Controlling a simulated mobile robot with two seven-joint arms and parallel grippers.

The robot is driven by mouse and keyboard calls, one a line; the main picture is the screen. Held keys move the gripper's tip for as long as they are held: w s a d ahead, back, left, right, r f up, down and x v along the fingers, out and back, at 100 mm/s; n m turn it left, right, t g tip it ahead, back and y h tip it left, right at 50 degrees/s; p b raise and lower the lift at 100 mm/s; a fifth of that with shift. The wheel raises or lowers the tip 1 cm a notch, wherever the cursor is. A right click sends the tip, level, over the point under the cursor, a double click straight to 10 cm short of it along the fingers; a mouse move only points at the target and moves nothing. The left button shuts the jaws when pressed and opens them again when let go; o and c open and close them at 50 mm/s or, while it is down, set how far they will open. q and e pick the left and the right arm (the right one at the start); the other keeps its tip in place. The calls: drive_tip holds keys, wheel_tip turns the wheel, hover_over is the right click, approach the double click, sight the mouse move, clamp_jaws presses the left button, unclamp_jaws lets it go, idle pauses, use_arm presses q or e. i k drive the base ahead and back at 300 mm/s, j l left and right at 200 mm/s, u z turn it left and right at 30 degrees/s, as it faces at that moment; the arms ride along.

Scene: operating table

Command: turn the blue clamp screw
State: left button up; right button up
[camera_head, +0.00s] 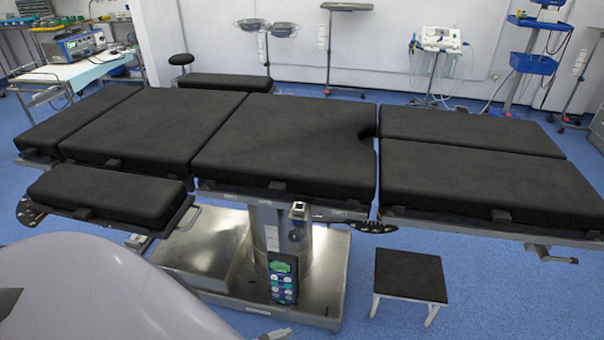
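The operating table (265,140) with black pads spans the view from left to right. A metal side rail runs along its near edge, with a small metal block (298,211) on it near the middle, above the column. I cannot make out a blue clamp screw on the table or rail. A pad (108,192) on an arm board sticks out at the near left. Neither of my grippers shows in this view. A smooth pale shape at the lower left hides part of the floor and may be part of my own body.
The steel table base (205,245) stands below, with a hand control (283,278) hanging at the column. A black-topped step stool (410,275) stands at the right front. Equipment carts (68,72) line the back. Blue floor is clear at the lower right.

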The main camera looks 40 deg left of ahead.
sight(294, 235)
drive_tip(key=u, duration=1.15)
